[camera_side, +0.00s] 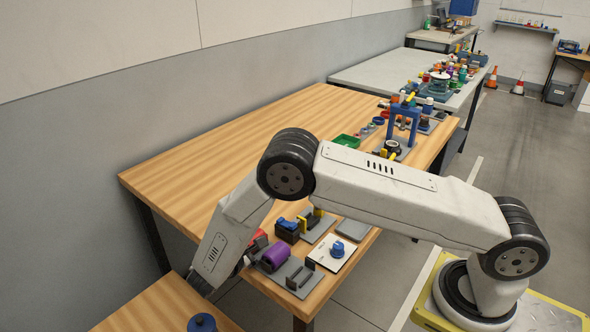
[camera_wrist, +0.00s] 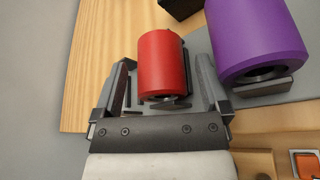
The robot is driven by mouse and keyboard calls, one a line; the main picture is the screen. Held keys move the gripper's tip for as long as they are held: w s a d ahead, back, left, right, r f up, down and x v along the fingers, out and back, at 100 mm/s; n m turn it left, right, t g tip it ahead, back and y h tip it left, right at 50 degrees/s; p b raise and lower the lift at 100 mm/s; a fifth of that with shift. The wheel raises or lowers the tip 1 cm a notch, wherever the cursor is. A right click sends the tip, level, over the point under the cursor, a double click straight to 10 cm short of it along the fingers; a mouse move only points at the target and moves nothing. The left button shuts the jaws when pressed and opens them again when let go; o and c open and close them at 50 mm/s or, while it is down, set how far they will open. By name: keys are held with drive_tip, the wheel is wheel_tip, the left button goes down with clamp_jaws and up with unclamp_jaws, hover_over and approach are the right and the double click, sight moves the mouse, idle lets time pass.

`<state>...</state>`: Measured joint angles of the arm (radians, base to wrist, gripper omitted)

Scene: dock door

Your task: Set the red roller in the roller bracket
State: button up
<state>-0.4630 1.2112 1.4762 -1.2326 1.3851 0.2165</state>
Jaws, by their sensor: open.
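The red roller (camera_wrist: 163,64) stands out in the wrist view, left of a larger purple roller (camera_wrist: 256,36). My gripper (camera_wrist: 165,85) is open, with one finger on each side of the red roller; I cannot tell whether either touches it. In the side view a bit of red (camera_side: 259,238) shows behind the purple roller (camera_side: 274,257), and my arm hides most of the gripper. What looks like the roller bracket (camera_side: 301,276), dark uprights on a grey plate, stands empty to the right of the purple roller. It is not in the wrist view.
A white plate with a blue knob (camera_side: 337,249) and a block with a blue lever (camera_side: 288,228) stand close by on the wooden bench (camera_side: 215,150). The bench's left part is clear.

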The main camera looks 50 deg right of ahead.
drive_tip(key=v, duration=0.8)
drive_tip(key=shift+s+d+f, duration=0.1)
drive_tip(key=shift+f, duration=0.05)
idle(0.5)
drive_tip(key=s+d+r+m+g+y, duration=0.1)
drive_tip(key=s+d+y, duration=0.1)
drive_tip(key=s+d+r+m+g+y, duration=0.2)
drive_tip(key=d, duration=0.1)
drive_tip(key=s+d+r+m+g+y, duration=0.1)
drive_tip(key=s+d+r+y, duration=0.1)
drive_tip(key=d+y, duration=0.1)
drive_tip(key=shift+s+m+g, duration=0.3)
drive_tip(key=shift+s, duration=0.1)
drive_tip(key=s+d+r+m+t+y, duration=0.3)
drive_tip(key=s+r+m+y, duration=0.3)
drive_tip(key=s, duration=0.4)
drive_tip(key=shift+s+d+r+m+t+y, duration=0.15)
drive_tip(key=shift+d+r+m+t+y, duration=0.45)
drive_tip(key=shift+m, duration=0.6)
drive_tip(key=shift+d+f, duration=0.1)
drive_tip(key=shift+f, duration=0.1)
